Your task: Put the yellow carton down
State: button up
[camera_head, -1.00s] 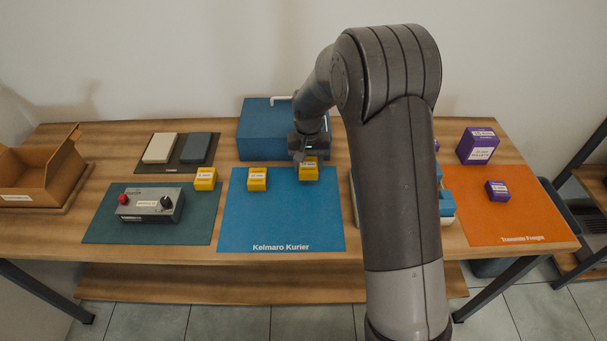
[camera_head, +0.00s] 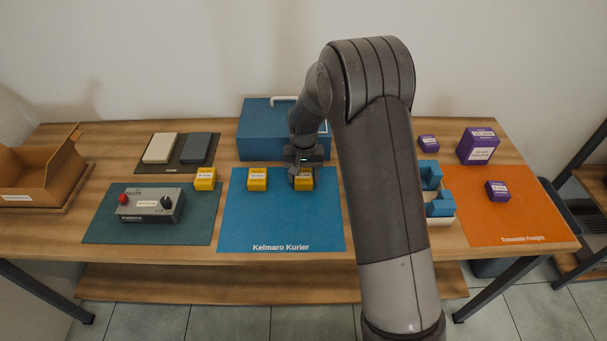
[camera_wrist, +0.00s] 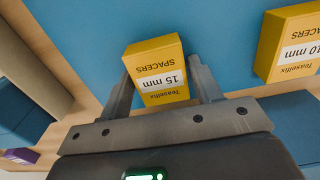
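The yellow carton (camera_head: 303,184), labelled 15 mm SPACERS in the wrist view (camera_wrist: 160,80), is between the two fingers of my gripper (camera_wrist: 162,72). The fingers appear closed on its sides. In the head view my gripper (camera_head: 303,170) is above the upper right part of the blue Kelmaro Kurier mat (camera_head: 280,220). The carton is upright and at or just above the mat; I cannot tell whether it touches. My gripper hides part of its top.
A 10 mm yellow carton (camera_head: 257,180) stands left on the mat; another (camera_head: 205,179) stands beyond its left edge. A blue box (camera_head: 265,135) is behind. A control box (camera_head: 150,204) is left, an orange mat (camera_head: 500,225) right. The mat's front half is clear.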

aim_at(304, 176)
jog(key=shift+o, duration=1.2)
jog(key=shift+r, duration=0.1)
jog(key=s+d+r+t, duration=0.1)
jog(key=s+d+r, duration=0.1)
jog(key=r, duration=0.8)
jog(key=s+d+r, duration=0.2)
jog(key=s+r, duration=0.1)
jog(key=r, duration=0.6)
jog(key=s+d+r+t, duration=0.2)
jog(key=s+d+r, duration=0.3)
jog(key=s+r, duration=0.35)
jog(key=s+d+t, duration=0.1)
jog(key=s+d, duration=0.1)
jog(key=s, duration=0.7)
jog(key=s+d+r+t, duration=0.1)
jog(key=s+d, duration=0.2)
jog(key=s, duration=0.6)
jog(key=shift+s+t, duration=0.2)
jog(key=shift+t, duration=0.1)
